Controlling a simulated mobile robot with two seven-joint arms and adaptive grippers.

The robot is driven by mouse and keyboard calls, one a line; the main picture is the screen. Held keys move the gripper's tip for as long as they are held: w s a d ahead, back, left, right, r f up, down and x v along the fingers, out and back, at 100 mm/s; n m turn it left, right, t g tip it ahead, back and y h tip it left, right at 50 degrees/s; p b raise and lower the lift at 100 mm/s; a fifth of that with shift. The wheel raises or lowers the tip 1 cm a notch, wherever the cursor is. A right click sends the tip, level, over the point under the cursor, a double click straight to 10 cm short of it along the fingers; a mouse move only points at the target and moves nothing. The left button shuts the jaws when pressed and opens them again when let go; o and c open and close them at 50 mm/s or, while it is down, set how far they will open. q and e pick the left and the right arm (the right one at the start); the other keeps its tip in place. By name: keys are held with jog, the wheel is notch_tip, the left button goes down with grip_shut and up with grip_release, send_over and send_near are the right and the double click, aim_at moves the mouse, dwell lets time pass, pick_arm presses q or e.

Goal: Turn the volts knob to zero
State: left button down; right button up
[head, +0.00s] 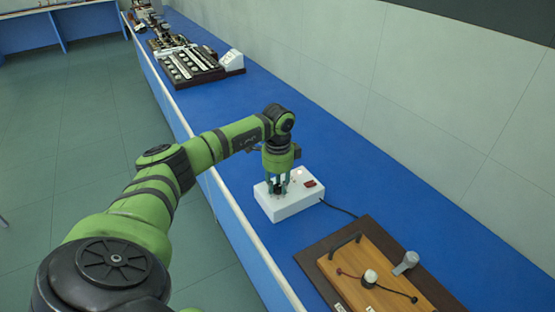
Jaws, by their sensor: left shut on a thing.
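A white power box (288,205) stands on the blue bench, with a red switch (309,184) on its top right. A dark knob (277,189) on its top is mostly hidden between my fingers; I cannot read its setting or any label. My left gripper (277,187) points straight down over the left part of the box top, shut on the knob. My right gripper is not in view.
A wooden board (370,270) with a handle, a white knob and a grey cylinder lies at front right. A black cable (340,209) leaves the box. Apparatus (192,66) stands farther back. A wall (400,90) lines the bench's right side.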

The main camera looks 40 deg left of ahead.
aim_at(279, 187)
pick_arm(q)
jog(key=shift+d+f, duration=0.1)
jog(key=shift+d, duration=0.05)
jog(key=c, duration=1)
grip_release()
jog(key=shift+w, duration=0.1)
jog(key=shift+r, duration=0.2)
notch_tip(279, 187, up, 12)
jog(key=shift+f, duration=0.1)
jog(key=shift+f, duration=0.1)
